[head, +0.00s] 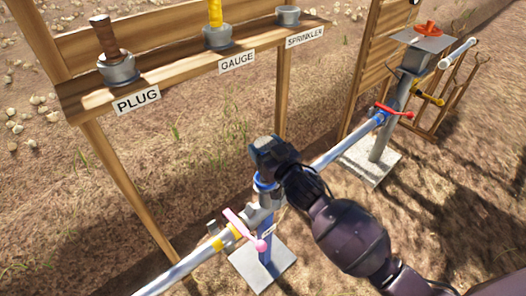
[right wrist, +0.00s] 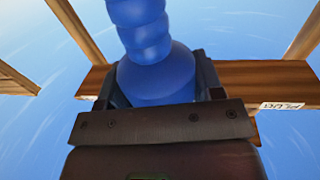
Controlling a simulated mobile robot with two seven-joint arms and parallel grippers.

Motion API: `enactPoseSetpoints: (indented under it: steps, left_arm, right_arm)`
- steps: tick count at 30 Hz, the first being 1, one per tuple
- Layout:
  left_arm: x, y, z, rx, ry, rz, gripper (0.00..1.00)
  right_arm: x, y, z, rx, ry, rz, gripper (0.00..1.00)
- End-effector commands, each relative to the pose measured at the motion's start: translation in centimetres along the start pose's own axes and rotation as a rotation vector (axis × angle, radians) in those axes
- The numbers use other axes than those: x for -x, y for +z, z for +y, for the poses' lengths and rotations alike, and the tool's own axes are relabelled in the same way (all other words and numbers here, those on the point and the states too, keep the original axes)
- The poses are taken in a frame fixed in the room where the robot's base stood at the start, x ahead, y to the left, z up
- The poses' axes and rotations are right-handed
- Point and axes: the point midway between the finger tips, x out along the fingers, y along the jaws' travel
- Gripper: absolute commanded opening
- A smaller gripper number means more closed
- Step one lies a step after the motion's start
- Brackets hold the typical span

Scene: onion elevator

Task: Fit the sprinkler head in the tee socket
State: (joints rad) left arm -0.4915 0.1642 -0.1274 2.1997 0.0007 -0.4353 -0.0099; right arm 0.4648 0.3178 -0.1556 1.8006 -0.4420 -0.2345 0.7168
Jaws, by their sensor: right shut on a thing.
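My right gripper (head: 266,158) is over the pipe tee (head: 265,203) in the head view. It is shut on a blue ribbed piece, seemingly the sprinkler head (right wrist: 155,65), which fills the jaws in the right wrist view. In the head view a little blue of the sprinkler head (head: 264,183) shows just under the gripper, above the tee. The gripper hides the rest. The tee's socket opening is hidden, so I cannot tell whether the head is in it or just above it. My left gripper is not in view.
A wooden rack (head: 190,68) has holders labelled PLUG, GAUGE and SPRINKLER. The plug (head: 105,38) and yellow gauge piece (head: 215,14) stand in theirs; the SPRINKLER cup (head: 288,15) looks empty. A pink-handled valve (head: 243,229) and a red-handled valve (head: 392,109) sit along the pipe.

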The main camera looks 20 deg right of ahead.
Motion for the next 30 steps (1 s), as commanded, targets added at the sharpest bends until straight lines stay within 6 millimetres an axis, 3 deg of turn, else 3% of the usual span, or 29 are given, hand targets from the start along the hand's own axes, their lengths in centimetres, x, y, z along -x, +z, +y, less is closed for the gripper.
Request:
enactPoseSetpoints:
  steps: [1, 3, 8, 20, 21, 26, 30]
  left_arm:
    - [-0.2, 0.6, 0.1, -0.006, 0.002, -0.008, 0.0]
    - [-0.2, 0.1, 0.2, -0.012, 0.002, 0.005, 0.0]
    - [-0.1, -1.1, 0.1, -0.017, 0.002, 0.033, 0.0]
    - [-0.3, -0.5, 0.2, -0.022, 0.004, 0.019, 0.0]
    - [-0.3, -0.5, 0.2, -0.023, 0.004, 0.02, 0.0]
    - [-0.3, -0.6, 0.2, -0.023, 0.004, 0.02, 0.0]
    - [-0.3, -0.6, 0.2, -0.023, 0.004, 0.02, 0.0]
  right_arm:
    - [0.1, 1.5, 0.0, -0.004, 0.0, -0.01, 0.29]
    - [0.1, 1.8, -0.1, -0.003, -0.001, -0.006, 0.29]
    - [0.0, 1.4, 0.0, 0.0, -0.001, 0.003, 0.29]
    - [0.0, 2.2, 0.0, -0.001, 0.0, 0.0, 0.29]
    - [0.0, 2.3, 0.0, -0.001, 0.0, -0.001, 0.62]
    - [0.0, 2.2, 0.0, -0.001, 0.0, 0.0, 0.86]
    - [0.0, 2.2, 0.0, -0.001, 0.0, 0.0, 0.86]
